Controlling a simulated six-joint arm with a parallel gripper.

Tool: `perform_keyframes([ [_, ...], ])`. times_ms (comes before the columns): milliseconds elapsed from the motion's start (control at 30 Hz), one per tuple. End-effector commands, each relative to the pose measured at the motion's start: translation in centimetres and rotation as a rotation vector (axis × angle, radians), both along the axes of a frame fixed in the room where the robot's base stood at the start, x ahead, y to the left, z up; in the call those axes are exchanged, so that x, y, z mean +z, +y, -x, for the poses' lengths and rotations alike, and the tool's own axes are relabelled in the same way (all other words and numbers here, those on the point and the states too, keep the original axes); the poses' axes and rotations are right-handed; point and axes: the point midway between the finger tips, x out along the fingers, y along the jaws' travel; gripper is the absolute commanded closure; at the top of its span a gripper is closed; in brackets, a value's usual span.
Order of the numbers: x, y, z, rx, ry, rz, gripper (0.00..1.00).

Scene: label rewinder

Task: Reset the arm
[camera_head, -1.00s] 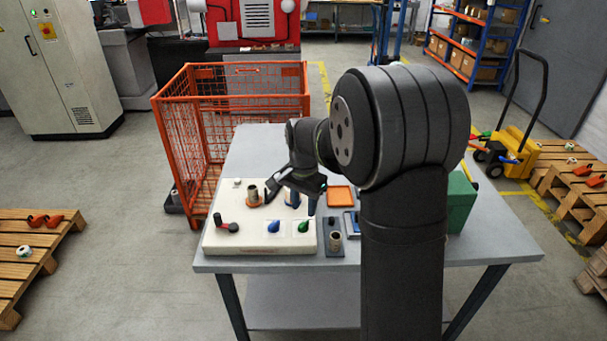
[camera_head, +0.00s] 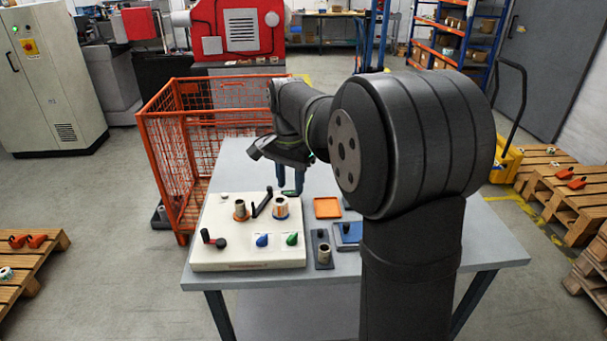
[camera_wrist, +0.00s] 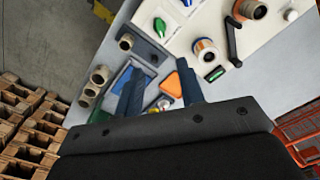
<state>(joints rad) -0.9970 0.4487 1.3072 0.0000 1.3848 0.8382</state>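My gripper (camera_head: 290,190) is open and empty, fingers pointing down beyond the back right of the cream rewinder base (camera_head: 240,257). In the wrist view the two fingers of my gripper (camera_wrist: 160,85) are apart, with part of an orange tray (camera_wrist: 171,86) visible between them. The base carries a brown core (camera_head: 240,209) on an orange disc, a label roll (camera_head: 281,209), a black crank arm (camera_head: 262,203) between them, a red-and-black lever (camera_head: 212,239), a blue knob (camera_head: 262,240) and a green knob (camera_head: 292,239).
The orange tray (camera_head: 327,208), a blue tray (camera_head: 348,236) and a grey plate with a core (camera_head: 324,253) lie right of the base on the table (camera_head: 488,240). An orange mesh cage (camera_head: 187,165) stands behind left. Several cores (camera_wrist: 97,85) show in the wrist view.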

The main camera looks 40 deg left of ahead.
Motion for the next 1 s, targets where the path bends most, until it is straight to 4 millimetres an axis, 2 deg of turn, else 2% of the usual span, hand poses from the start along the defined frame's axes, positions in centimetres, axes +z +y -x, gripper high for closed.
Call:
perform_keyframes([
  [300, -0.2, 0.0, 0.0, 0.000, 0.000, 0.000, 0.65],
  [467, -1.5, 0.0, 0.0, 0.000, 0.002, 0.002, 0.65],
  [1000, -12.0, -0.1, 0.0, 0.001, 0.002, 0.003, 0.65],
])
